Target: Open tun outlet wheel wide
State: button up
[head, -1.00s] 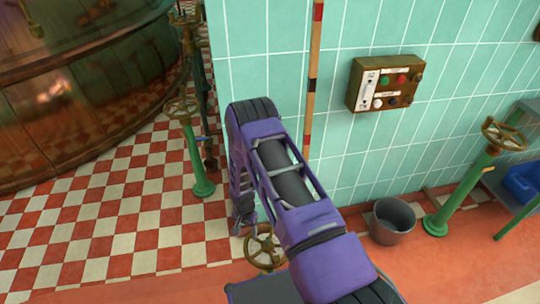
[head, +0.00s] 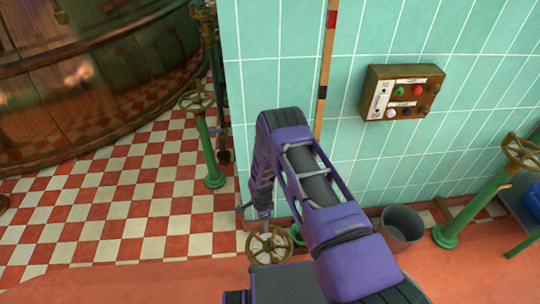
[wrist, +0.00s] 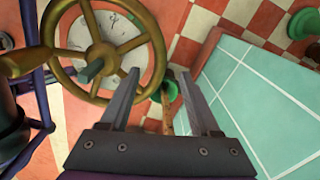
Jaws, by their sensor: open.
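A brass handwheel (head: 268,245) stands low at the tiled wall's corner, just below my gripper (head: 262,212) in the head view. In the wrist view the same kind of spoked wheel (wrist: 102,51) fills the upper left, with a pale, marked dial plate (wrist: 88,28) behind it. My gripper (wrist: 158,75) is open, its two fingers apart with nothing held. The left fingertip overlaps the wheel's lower right rim in the picture; I cannot tell whether it touches. No label shows which wheel is the tun outlet.
Other handwheels stand on green posts at left (head: 196,103) and right (head: 521,152). A large copper vessel (head: 100,75) is behind left. A control box (head: 402,92) hangs on the wall, with a bucket (head: 401,228) below.

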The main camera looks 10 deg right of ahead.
jog(key=shift+w+d+r+m, duration=0.1)
jog(key=shift+d+r+m, duration=0.1)
jog(key=shift+r+m, duration=0.3)
jog(key=w+r+n+t, duration=0.1)
jog(key=w+r, duration=0.1)
jog(key=r, duration=1.1)
jog(key=w+r+n+h+p, duration=0.1)
jog(key=w+r, duration=0.2)
jog(key=r, duration=1.1)
jog(key=shift+d+n+t, duration=0.2)
jog(key=shift+n+t, duration=0.1)
jog(key=shift+t, duration=0.1)
